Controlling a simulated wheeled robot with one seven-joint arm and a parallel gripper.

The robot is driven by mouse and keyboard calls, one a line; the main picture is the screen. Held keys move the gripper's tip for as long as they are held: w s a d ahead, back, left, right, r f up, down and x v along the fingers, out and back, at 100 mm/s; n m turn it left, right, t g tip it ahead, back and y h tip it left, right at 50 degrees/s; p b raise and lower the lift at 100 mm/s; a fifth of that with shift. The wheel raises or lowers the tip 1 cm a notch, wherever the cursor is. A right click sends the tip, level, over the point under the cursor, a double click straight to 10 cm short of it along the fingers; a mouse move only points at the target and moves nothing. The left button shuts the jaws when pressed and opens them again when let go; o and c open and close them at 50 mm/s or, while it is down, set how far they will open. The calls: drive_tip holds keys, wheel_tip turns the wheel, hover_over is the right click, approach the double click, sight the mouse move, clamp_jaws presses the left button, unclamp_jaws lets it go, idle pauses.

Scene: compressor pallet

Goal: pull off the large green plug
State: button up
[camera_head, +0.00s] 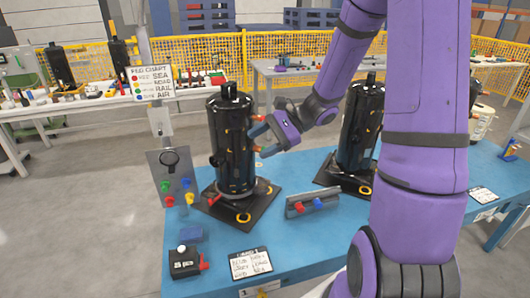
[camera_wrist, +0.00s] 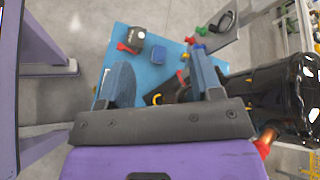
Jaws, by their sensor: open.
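A green plug (camera_head: 165,186) sits on the grey upright panel (camera_head: 161,165) at the left end of the blue bench. It also shows small in the wrist view (camera_wrist: 201,31); I cannot tell its size class. No green plug is visible on the near black compressor (camera_head: 232,150). My gripper (camera_head: 262,141) is open and empty at that compressor's right side, close to its red-tipped stubs. In the wrist view my two fingers (camera_wrist: 160,75) stand apart over the bench, with the compressor (camera_wrist: 262,95) to the right. Its hidden sides cannot be seen.
Red (camera_head: 170,201), blue (camera_head: 186,183) and yellow (camera_head: 189,198) plugs share the panel. A small metal bracket with red and blue plugs (camera_head: 313,203), a black box (camera_head: 185,262) and a placard (camera_head: 250,263) lie on the bench (camera_head: 222,278). A second compressor (camera_head: 359,125) stands right.

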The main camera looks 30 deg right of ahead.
drive_tip(key=w+d+f+m+t+h, duration=0.1)
drive_tip(key=w+d+f+m+t, duration=0.2)
drive_tip(key=d+f+m+t, duration=0.3)
drive_tip(key=w+d+f+m+t+h, duration=0.2)
drive_tip(key=d+f+m+t, duration=0.4)
drive_tip(key=d+f+m, duration=0.3)
drive_tip(key=shift+w+d+f+m, duration=0.3)
drive_tip(key=shift+w+d, duration=0.3)
drive_tip(key=shift+w, duration=0.3)
drive_tip(key=shift+r, duration=0.1)
drive_tip(key=shift+x, duration=4.5)
clamp_jaws()
drive_tip(key=shift+d, duration=0.15)
